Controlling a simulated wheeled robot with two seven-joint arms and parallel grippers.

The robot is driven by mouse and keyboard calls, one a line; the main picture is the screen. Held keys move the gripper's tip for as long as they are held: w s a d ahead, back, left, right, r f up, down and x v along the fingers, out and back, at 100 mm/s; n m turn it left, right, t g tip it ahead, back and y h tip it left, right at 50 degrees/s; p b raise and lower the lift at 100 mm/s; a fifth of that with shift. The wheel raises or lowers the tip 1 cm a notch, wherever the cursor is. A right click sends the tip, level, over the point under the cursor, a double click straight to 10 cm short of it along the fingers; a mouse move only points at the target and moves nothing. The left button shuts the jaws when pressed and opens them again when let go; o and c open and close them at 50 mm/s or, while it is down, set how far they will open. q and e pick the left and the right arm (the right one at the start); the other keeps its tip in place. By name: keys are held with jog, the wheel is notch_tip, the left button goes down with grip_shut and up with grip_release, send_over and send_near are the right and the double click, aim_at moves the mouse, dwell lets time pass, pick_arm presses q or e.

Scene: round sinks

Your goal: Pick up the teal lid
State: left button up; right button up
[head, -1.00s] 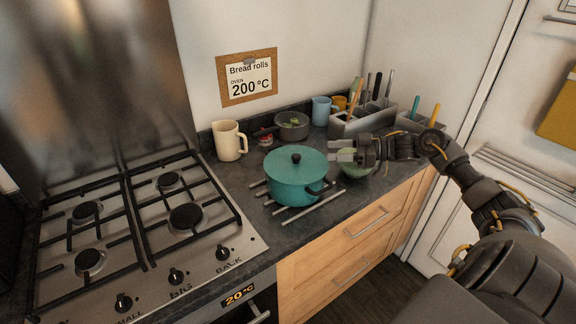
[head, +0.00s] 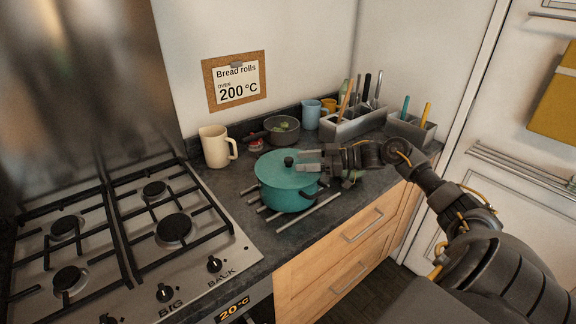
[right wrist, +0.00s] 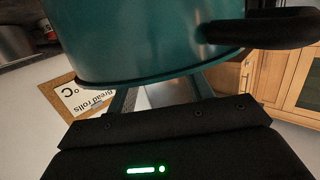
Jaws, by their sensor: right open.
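The teal lid (head: 271,170) sits on the teal pot (head: 287,201), with a dark round knob (head: 289,161) upright at its middle. My right gripper (head: 301,160) is open and empty, reaching in from the right over the lid. Its fingertips are close beside the knob; I cannot tell whether they touch it. In the right wrist view the lid's rim (right wrist: 150,80) and the pot's wall (right wrist: 150,35) appear upside down with a dark side handle (right wrist: 270,30). The fingers pass behind the rim there, so their tips and the knob are hidden. My left gripper is not in view.
The pot stands on a metal rack (head: 310,214) beside the gas hob (head: 130,240). A cream mug (head: 215,148), a grey pan (head: 283,130) and a blue mug (head: 311,113) stand behind. A green item (head: 350,180) is partly hidden under my arm. Grey utensil holders (head: 350,123) stand at the back right.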

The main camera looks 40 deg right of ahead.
aim_at(289, 158)
jog(key=shift+w+a+r+p, duration=0.15)
jog(key=shift+w+a+p, duration=0.2)
jog(key=shift+a+p, duration=0.05)
jog(key=p+x, duration=0.1)
jog(key=x, duration=0.2)
jog(key=shift+w+a+p, duration=0.2)
jog(key=shift+w+p, duration=0.15)
jog(key=shift+w+a+f, duration=0.25)
jog(key=shift+s, duration=0.1)
jog(key=shift+d, duration=0.1)
grip_shut()
jog(key=shift+r, duration=0.15)
